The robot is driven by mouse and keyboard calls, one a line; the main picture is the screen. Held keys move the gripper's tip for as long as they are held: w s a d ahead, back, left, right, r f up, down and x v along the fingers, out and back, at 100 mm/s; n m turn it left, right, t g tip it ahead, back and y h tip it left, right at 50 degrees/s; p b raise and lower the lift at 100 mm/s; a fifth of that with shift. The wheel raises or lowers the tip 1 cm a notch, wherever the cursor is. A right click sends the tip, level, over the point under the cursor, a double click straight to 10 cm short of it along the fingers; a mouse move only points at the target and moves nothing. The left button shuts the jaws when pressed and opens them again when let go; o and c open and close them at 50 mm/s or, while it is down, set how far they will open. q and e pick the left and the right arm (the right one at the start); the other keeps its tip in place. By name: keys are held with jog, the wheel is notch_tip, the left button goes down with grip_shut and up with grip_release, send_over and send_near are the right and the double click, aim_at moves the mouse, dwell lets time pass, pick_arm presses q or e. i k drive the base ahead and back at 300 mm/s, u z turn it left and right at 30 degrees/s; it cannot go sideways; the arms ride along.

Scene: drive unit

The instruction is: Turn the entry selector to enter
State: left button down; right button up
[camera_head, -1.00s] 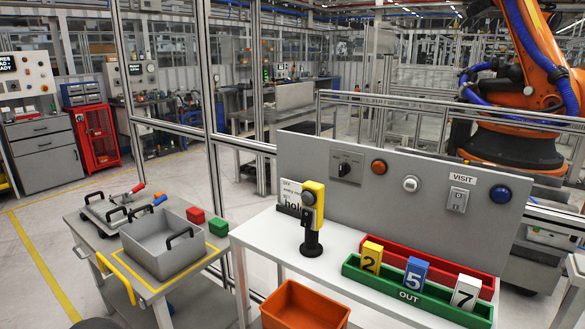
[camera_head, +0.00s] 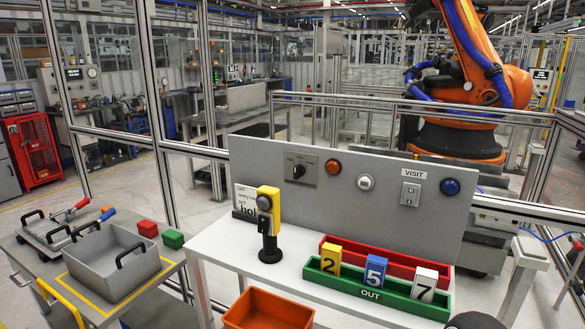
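The entry selector (camera_head: 299,171) is a black rotary knob on a small grey plate. It is mounted at the upper left of the grey upright panel (camera_head: 345,205). Small lettering sits above the knob, too small to read, and I cannot tell which position the knob points to.
Orange (camera_head: 333,167), white (camera_head: 365,182) and blue (camera_head: 450,187) buttons and a VISIT switch (camera_head: 411,194) share the panel. A yellow-and-black device (camera_head: 268,222) stands before it on the white table (camera_head: 215,247). Green OUT rack (camera_head: 400,299) holds numbered blocks; orange bin (camera_head: 267,309) is in front.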

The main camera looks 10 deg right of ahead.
aim_at(299, 169)
jog(key=i, duration=0.9)
